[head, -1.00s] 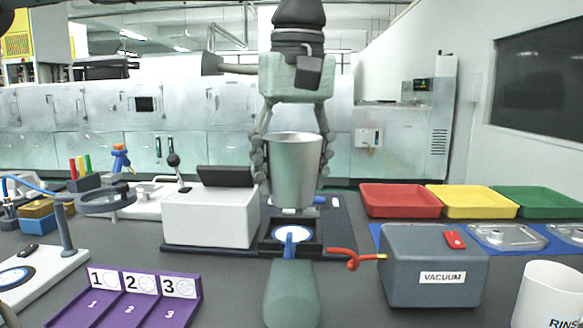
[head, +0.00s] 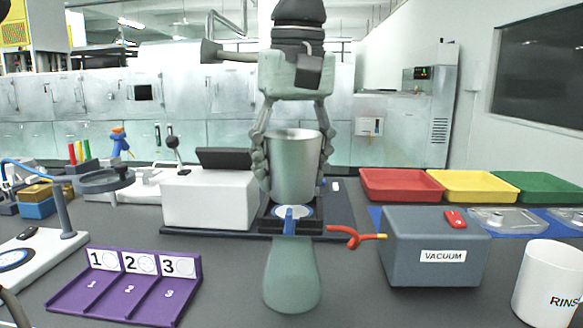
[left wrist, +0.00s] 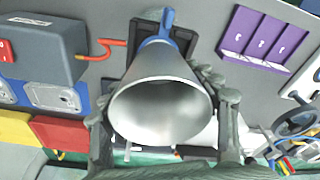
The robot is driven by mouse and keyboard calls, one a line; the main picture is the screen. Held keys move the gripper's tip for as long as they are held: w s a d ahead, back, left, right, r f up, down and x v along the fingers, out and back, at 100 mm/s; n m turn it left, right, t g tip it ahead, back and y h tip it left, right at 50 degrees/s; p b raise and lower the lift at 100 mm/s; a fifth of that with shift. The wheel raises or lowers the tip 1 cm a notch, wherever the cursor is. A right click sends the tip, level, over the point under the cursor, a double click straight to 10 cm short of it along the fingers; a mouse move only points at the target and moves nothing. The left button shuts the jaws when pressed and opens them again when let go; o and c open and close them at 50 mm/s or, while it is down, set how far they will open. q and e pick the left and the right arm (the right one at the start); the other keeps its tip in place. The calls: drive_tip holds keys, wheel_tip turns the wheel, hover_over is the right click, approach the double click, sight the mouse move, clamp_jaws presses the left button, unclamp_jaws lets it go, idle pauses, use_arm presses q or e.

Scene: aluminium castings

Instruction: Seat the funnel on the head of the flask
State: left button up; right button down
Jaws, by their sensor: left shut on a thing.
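My left gripper (head: 293,165) is shut on the funnel (head: 294,170), a silver, wide-mouthed cup narrowing downward. Its fingers grip the funnel from both sides, and it stands about upright. In the left wrist view the funnel (left wrist: 160,100) shows its open mouth between the fingers. I cannot tell whether funnel and disc touch. My right gripper is not in view.
A white box (head: 208,203) stands close on the left. A purple numbered rack (head: 130,290) lies front left. A white rinse cup (head: 547,285) stands front right. Coloured trays (head: 400,185) sit behind.

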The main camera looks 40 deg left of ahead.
use_arm(q)
drive_tip(key=shift+p, duration=0.85)
idle(1.1)
drive_tip(key=shift+f+b, duration=0.65)
drive_tip(key=shift+f, duration=0.4)
drive_tip(key=o, duration=1.4)
drive_tip(key=shift+c, duration=0.2)
drive_tip(key=shift+r, duration=0.15)
wheel_tip(320, 180, up, 12)
drive_tip(key=d, duration=0.1)
drive_tip(key=shift+s+d, duration=0.15)
drive_tip(key=shift+s, duration=0.3)
drive_tip(key=shift+f, duration=0.2)
